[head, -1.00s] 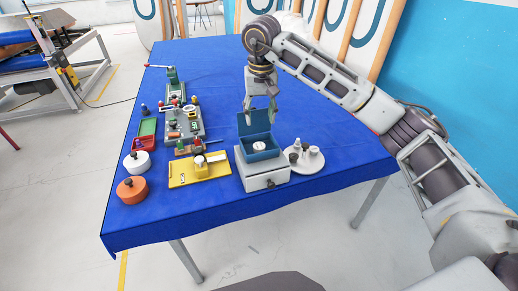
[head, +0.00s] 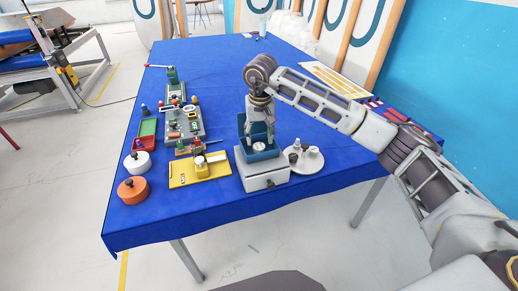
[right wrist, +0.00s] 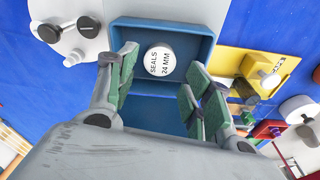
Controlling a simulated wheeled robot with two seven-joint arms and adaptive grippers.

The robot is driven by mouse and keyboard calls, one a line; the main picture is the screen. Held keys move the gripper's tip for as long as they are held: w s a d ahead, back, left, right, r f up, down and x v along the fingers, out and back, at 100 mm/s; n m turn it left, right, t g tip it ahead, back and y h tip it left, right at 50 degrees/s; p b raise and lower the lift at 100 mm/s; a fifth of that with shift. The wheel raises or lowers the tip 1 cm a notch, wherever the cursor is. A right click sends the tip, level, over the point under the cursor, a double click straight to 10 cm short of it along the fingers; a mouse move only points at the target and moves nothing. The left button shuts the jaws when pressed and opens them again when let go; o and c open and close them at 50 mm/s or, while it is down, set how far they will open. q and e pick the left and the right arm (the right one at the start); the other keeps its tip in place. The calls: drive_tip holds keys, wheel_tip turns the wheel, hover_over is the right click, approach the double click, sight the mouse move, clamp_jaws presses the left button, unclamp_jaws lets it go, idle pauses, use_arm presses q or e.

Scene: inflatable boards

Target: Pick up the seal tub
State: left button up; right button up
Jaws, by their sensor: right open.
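The seal tub (right wrist: 160,61) is a small round white tub marked "SEALS 24 MM" in the right wrist view. It sits in a blue open box (right wrist: 203,42), and it also shows in the head view (head: 259,147). My right gripper (head: 259,136) is open and empty, pointing down over the blue box. In the right wrist view its green-padded fingers (right wrist: 160,82) stand to either side of the tub's near side, apart from it. My left gripper is not in view.
The blue box rests on a grey drawer unit (head: 263,178). A round white tray (head: 304,161) with small parts is to its right. A yellow holder (head: 188,177) is to its left, with an orange tub (head: 133,190) beyond.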

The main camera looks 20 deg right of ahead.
sight(259, 146)
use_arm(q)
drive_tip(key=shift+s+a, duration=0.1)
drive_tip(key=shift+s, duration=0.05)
use_arm(e)
drive_tip(key=shift+f, duration=0.45)
drive_tip(key=shift+w+f+p, duration=0.15)
drive_tip(key=shift+f+p, duration=0.15)
drive_tip(key=shift+f, duration=0.5)
drive_tip(key=shift+w+f+p, duration=0.1)
drive_tip(key=shift+f+p, duration=0.15)
drive_tip(key=shift+f, duration=0.5)
drive_tip(key=shift+w+f, duration=0.1)
drive_tip(key=shift+f, duration=0.4)
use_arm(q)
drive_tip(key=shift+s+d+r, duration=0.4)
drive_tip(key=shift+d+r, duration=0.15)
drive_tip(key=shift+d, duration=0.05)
